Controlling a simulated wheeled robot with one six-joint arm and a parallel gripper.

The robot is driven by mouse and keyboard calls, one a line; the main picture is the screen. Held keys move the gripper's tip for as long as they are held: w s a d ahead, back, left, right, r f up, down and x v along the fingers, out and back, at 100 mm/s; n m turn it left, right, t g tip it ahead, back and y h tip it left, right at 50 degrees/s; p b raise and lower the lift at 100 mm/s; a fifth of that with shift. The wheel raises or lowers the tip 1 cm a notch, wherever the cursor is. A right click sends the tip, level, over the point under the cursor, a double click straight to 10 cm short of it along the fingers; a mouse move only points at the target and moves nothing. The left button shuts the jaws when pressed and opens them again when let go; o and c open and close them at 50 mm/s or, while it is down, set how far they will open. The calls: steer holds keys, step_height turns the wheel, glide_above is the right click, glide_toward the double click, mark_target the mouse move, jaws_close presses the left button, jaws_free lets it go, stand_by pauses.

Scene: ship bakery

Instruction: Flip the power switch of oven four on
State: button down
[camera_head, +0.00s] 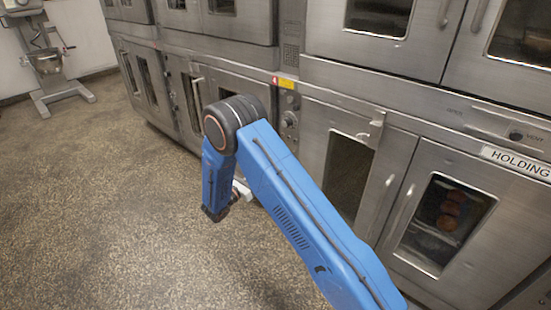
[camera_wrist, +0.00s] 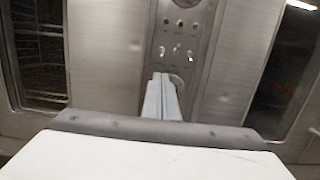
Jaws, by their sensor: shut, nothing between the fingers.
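Oven four's control panel shows in the head view as a narrow strip (camera_head: 290,122) below a red and yellow label (camera_head: 284,82) that seems to read 4. In the wrist view a control panel (camera_wrist: 181,35) stands upright between two steel fronts. It carries a row of small toggle-like switches (camera_wrist: 177,48), with round lights or knobs above and a dial (camera_wrist: 177,83) below. Which switch is power is not readable. My gripper (camera_wrist: 162,82) is shut and empty, below the switches and partly covering the dial. Contact cannot be told. In the head view my arm mostly hides the gripper.
Steel oven doors with windows and handles (camera_head: 374,165) flank the panel. A door marked HOLDING (camera_head: 520,163) holds round baked goods at right. Upper ovens (camera_head: 380,40) stand above. A mixer (camera_head: 48,62) stands at far left. The speckled floor (camera_head: 100,210) at left is clear.

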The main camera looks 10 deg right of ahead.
steer(key=x, duration=1)
steer(key=shift+s+a+r+g+y, duration=0.15)
steer(key=shift+r+g+y, duration=0.25)
steer(key=shift+g+y, duration=0.15)
stand_by(0.5)
steer(key=r+g+y, duration=0.1)
steer(key=g+y, duration=0.1)
steer(key=y, duration=0.1)
steer(key=r+g+y, duration=0.1)
steer(key=shift+s+a+r+y, duration=0.2)
steer(key=shift+a+r+y, duration=0.1)
steer(key=shift+r+y, duration=0.05)
steer(key=shift+r, duration=0.1)
steer(key=shift+r, duration=0.65)
